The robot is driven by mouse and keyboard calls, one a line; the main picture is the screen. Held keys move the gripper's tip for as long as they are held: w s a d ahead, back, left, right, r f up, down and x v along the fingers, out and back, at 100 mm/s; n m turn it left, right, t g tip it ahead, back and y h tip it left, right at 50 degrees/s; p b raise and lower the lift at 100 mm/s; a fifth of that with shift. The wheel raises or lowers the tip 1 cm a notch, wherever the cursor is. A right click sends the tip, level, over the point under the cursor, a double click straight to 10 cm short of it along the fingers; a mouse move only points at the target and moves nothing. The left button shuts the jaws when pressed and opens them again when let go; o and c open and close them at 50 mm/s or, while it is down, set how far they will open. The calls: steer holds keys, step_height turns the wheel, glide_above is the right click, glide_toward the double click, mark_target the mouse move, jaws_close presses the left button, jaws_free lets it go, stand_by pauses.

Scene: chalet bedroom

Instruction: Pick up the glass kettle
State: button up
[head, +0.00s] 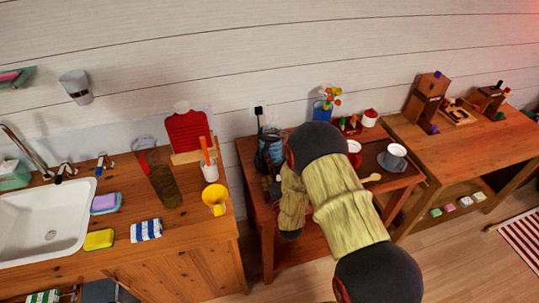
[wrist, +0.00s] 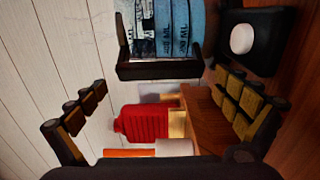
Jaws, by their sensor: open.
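The glass kettle (head: 268,150) stands on the small wooden table, left of my arm in the head view. It holds blue liquid, and my arm hides part of its surroundings. In the wrist view the kettle (wrist: 172,25) is at the top, with printed volume marks and a dark handle (wrist: 160,70) facing me. My gripper (wrist: 161,82) is open, its fingers spread to left and right. The handle shows between the fingertips and a little beyond them; nothing is held. In the head view my gripper's fingers are hidden behind my arm.
The wall is close behind.

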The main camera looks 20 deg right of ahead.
mark_target(264, 162)
steer(key=shift+w+b, duration=0.3)
steer(key=shift+w, duration=1.55)
steer(key=shift+c, duration=0.9)
steer(key=c, duration=1.6)
steer(key=shift+r, duration=0.1)
steer(key=shift+c, duration=0.6)
steer(key=shift+r, duration=0.1)
